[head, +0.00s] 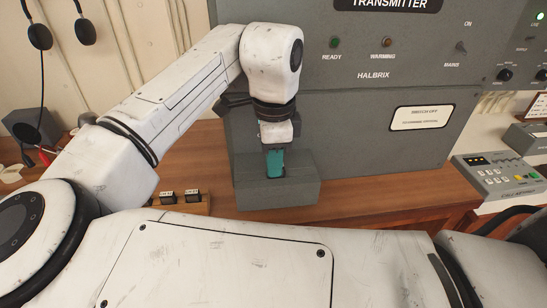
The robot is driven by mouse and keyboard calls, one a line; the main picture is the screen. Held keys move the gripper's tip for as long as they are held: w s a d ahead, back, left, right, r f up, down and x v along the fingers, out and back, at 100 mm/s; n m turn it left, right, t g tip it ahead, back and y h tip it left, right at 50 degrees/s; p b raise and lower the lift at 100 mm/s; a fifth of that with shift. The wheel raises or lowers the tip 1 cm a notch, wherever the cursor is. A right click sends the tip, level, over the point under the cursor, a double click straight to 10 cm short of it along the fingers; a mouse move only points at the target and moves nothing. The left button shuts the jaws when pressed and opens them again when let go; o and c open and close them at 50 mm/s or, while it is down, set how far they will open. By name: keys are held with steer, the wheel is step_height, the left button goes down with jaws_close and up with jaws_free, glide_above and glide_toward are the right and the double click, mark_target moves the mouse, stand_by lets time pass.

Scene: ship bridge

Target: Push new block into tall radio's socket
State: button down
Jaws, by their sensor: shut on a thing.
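The tall radio (370,120) is a grey cabinet marked TRANSMITTER and HALBRIX, standing at the back of the wooden counter. A grey box-shaped socket housing (300,190) juts from its lower front. My gripper (273,150) is above this housing, pointing down, and is shut on a teal block (275,163). The block is upright and its lower end is at the opening in the top of the housing. I cannot tell how deep it sits. The fingertips are small and partly hidden by the wrist.
Two small dark pieces (180,196) sit on a wooden holder at the left of the housing. A grey keypad unit (500,176) stands at the right. Counter on both sides of the housing is partly bare.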

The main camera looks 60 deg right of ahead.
steer(key=c, duration=1)
jaws_free()
step_height(320, 180, up, 11)
steer(key=shift+f, duration=0.1)
stand_by(0.3)
